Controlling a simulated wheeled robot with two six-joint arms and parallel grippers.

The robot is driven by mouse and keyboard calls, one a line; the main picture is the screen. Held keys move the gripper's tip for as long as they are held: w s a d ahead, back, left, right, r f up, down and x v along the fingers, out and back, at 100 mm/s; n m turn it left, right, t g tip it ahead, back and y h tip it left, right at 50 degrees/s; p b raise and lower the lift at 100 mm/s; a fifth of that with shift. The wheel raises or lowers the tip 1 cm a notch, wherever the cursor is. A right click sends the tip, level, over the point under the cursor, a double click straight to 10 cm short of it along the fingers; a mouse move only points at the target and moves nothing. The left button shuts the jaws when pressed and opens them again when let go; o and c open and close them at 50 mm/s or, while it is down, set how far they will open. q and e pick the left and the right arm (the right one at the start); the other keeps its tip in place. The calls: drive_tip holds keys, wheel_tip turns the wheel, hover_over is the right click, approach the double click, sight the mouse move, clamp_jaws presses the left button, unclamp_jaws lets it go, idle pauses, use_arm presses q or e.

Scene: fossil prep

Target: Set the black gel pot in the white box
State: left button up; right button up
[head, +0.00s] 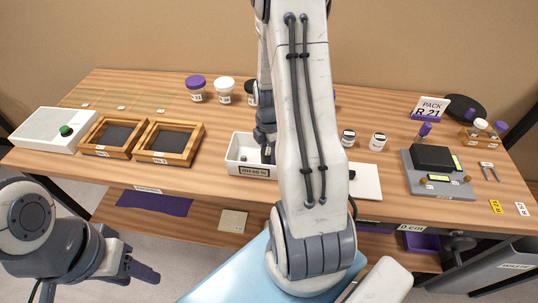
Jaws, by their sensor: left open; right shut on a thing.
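The white box (240,168) stands at the table's front middle, with a label on its front wall. My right gripper (268,153) points down into it, partly hidden behind my own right arm. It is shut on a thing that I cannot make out. A pot with a black lid (251,87) shows at the back of the table, partly covered by my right arm. I cannot tell whether it is the black gel pot. My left gripper (143,272) is open and empty, low in front of the table at the left.
A purple-lidded pot (196,91) and a white-lidded pot (224,92) stand at the back. Wooden frames (170,141) lie left of the box. A white board (368,182) and small jars (378,141) are to its right. A grey tray (437,172) stands farther right.

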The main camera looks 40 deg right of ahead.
drive_tip(key=shift+f, duration=0.25)
drive_tip(key=shift+s+f, duration=0.1)
drive_tip(key=shift+f, duration=0.05)
drive_tip(key=o, duration=1.4)
drive_tip(key=shift+c, duration=0.2)
